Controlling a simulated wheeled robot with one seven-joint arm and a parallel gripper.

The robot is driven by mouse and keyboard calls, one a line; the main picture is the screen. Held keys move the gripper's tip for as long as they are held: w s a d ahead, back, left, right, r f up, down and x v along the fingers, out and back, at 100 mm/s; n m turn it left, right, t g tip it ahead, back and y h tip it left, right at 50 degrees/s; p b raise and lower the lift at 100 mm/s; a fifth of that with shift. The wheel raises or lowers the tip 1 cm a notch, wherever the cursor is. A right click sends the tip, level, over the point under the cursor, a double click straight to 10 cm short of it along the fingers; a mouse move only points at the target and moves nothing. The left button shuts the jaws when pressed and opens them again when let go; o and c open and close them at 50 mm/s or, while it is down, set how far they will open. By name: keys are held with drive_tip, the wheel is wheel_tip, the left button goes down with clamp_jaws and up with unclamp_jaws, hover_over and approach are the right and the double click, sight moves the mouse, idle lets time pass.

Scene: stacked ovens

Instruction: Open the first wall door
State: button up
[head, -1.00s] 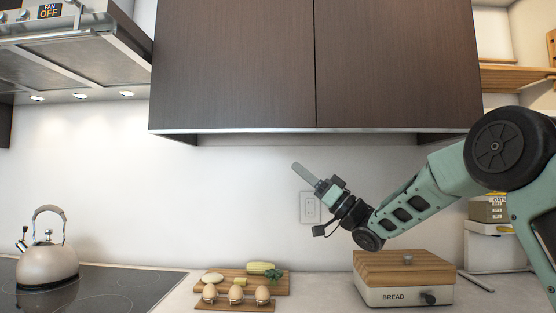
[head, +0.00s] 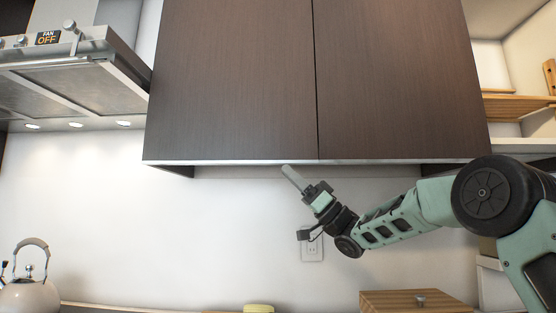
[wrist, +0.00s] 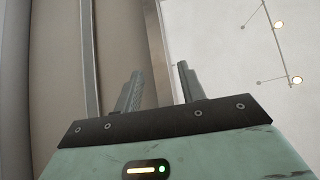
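A dark brown wall cabinet has two shut doors, a left door (head: 232,82) and a right door (head: 392,82), with a narrow seam between them. No handles show on their fronts. I cannot tell which one is the first. My gripper (head: 287,173) is at the cabinet's bottom edge, below the left door near the seam, pointing up and left. In the wrist view, my gripper's two fingers (wrist: 160,72) are apart with nothing between them. The cabinet's brownish surface and a pale edge strip (wrist: 90,60) lie at the left there. Contact with the door cannot be told.
A range hood (head: 75,75) is left of the cabinet. Open shelves (head: 520,105) are at the right. A kettle (head: 28,285) and a wooden-lidded bread box (head: 415,302) stand below. The wall beneath the cabinet is clear, with an outlet (head: 312,249).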

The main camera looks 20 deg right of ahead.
sight(278, 163)
drive_tip(key=x, duration=0.5)
drive_tip(key=shift+p, duration=0.35)
clamp_jaws()
